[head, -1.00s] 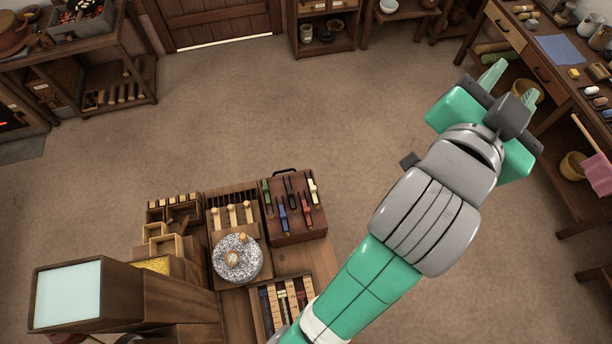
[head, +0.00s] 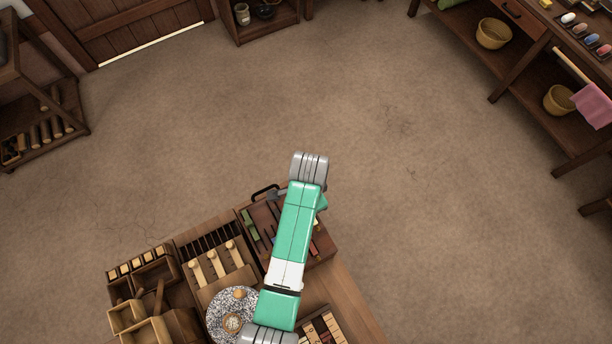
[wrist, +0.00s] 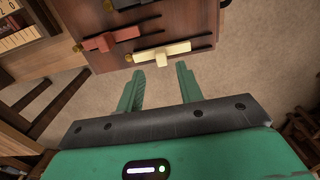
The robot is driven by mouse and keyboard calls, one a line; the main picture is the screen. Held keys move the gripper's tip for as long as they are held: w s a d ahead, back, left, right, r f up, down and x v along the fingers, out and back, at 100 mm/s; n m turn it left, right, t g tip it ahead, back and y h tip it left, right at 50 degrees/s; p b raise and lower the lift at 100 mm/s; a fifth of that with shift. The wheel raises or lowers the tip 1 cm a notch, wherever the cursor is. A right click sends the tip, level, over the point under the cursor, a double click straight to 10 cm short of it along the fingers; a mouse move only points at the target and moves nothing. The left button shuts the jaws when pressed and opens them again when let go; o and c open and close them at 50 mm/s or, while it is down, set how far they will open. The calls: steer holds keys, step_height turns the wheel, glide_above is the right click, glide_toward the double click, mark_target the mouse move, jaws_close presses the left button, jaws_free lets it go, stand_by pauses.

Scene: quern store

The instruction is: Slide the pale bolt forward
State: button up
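The pale bolt (wrist: 163,52) lies crosswise in its slot near the edge of the dark reddish-brown box (wrist: 182,27) in the wrist view. In the head view only a scrap of the pale bolt (head: 317,222) shows beside my arm, on the box (head: 325,241). My gripper (wrist: 160,69) is open and empty. Its two green fingers are apart, with their tips close to the pale bolt's near side. I cannot tell whether they touch it. In the head view my arm hides the gripper.
The red bolt (wrist: 110,39) and a dark bolt (wrist: 128,4) lie in neighbouring slots. A green bolt (head: 250,226) sits at the box's left. A black handle (head: 265,191) stands at its far edge. A speckled round stone (head: 227,308) and pale pegs (head: 214,262) are left. Floor beyond is clear.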

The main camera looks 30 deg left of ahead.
step_height(320, 180, down, 5)
steer(key=shift+f+b, duration=0.1)
steer(key=shift+b, duration=0.45)
steer(key=shift+a, duration=0.1)
jaws_close()
steer(key=shift+w, duration=0.15)
